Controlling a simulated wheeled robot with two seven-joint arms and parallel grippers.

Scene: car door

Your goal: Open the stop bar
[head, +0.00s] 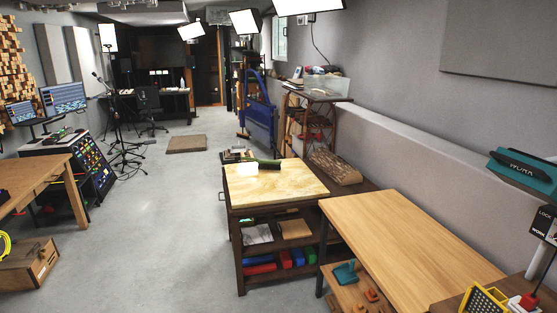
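No part is clearly marked as the stop bar. A teal block (525,172) with dark lettering that seems to read "WORK" is at the right edge, and it may belong to the stop bar. Below it is a dark sign (545,225) with "LOCK" and "WORK" on it, cut by the picture edge. A white post (541,258) rises under the sign, with a red piece (528,300) at its foot. A blue car door frame (260,110) stands upright at the back centre. Neither of my grippers is in view.
A light wooden table (410,245) stands at front right. A wooden-topped cart (290,187) with shelves is left of it. A yellow perforated piece (484,300) lies at lower right. Another table (40,180) is at the left. The grey floor (165,235) between is clear.

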